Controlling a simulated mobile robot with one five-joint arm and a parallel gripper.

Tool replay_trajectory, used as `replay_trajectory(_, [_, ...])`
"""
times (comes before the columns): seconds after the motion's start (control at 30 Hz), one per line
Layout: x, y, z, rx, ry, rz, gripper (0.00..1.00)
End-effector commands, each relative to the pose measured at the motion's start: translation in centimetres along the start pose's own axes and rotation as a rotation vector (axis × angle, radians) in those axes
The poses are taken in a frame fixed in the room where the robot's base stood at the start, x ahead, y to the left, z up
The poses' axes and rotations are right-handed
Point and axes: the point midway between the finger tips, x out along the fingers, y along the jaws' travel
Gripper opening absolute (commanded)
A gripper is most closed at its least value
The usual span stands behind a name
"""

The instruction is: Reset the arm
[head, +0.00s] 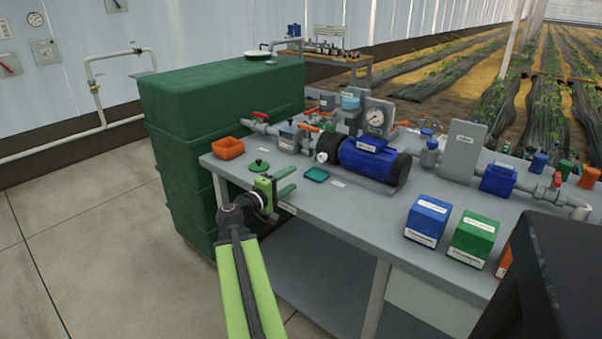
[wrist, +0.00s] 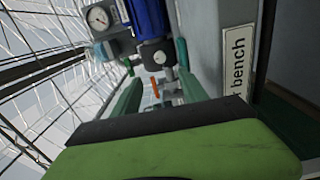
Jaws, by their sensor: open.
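My green arm reaches from the bottom of the head view toward the grey bench (head: 330,215). My gripper (head: 291,181) is at the bench's front left edge, with its two green fingers apart and pointing right. No object shows between the fingers. In the wrist view the fingers of my gripper (wrist: 157,85) are spread, with an orange-handled part far beyond them. A green round lid with a knob (head: 259,166) lies on the bench just behind my gripper. A small teal tray (head: 316,174) lies to the right of the fingertips.
A blue pump motor (head: 365,160), a pressure gauge (head: 375,117) and pipework stand along the bench. An orange bin (head: 228,148) sits at the left corner. A blue box (head: 428,221) and a green box (head: 474,238) stand right. A tall green tank (head: 215,100) stands behind; open floor lies left.

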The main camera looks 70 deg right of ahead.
Motion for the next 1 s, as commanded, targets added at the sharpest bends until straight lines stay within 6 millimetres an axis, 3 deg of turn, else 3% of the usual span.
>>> replay_trajectory(0.13, [-1.2, 0.0, 0.1, 0.0, 0.0, 0.0, 0.51])
replay_trajectory(0.63, [-1.2, 0.0, 0.0, 0.0, 0.0, 0.0, 0.51])
replay_trajectory(0.7, [-2.1, 0.0, -0.9, 0.0, 0.018, 0.0, 0.51])
replay_trajectory(0.77, [-3.8, -0.1, -2.8, 0.0, 0.056, -0.001, 0.51])
replay_trajectory(0.87, [-9.2, -0.1, -7.7, 0.0, 0.163, -0.003, 0.51])
replay_trajectory(1.0, [-19.5, -2.8, -14.3, 0.044, 0.326, -0.121, 0.51])
